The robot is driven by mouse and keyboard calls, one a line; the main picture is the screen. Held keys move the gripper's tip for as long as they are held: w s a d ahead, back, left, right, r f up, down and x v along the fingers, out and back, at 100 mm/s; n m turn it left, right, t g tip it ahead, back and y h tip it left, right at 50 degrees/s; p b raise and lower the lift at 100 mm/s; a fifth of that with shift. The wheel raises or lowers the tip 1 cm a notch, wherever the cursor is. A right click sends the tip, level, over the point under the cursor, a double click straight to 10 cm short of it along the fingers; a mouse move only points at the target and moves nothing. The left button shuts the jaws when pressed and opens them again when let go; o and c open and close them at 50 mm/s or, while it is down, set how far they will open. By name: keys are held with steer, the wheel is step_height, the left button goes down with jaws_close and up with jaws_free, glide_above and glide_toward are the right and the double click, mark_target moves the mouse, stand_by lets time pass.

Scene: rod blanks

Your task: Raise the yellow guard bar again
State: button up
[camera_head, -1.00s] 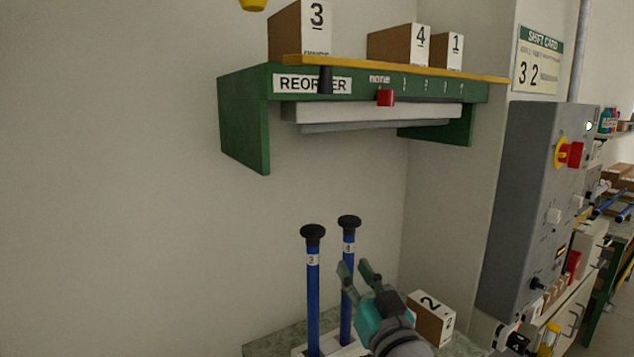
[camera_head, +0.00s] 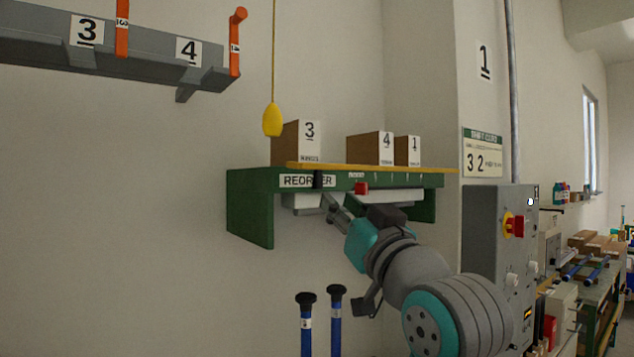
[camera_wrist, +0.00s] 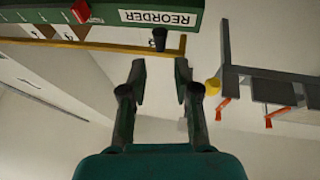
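The yellow guard bar (camera_head: 345,167) runs along the top front edge of the green shelf (camera_head: 250,212), at the foot of the boxes. In the wrist view the bar (camera_wrist: 110,47) crosses the upper left, beyond the fingers. My gripper (camera_head: 335,211) is below the shelf front, apart from the bar. In the wrist view my gripper (camera_wrist: 160,78) is open, with nothing between its fingers. A black knob (camera_wrist: 159,39) on the shelf front shows beyond the gap between the fingertips.
Boxes 3 (camera_head: 297,143), 4 (camera_head: 370,148) and 1 (camera_head: 406,150) stand on the shelf. A yellow pull (camera_head: 272,120) hangs on a cord at its left. A red slider (camera_head: 361,188) sits on its front. Two blue rods (camera_head: 336,335) stand below. A grey control box (camera_head: 488,260) is at right.

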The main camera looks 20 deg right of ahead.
mark_target(320, 183)
steer(key=x, duration=1)
jaws_close()
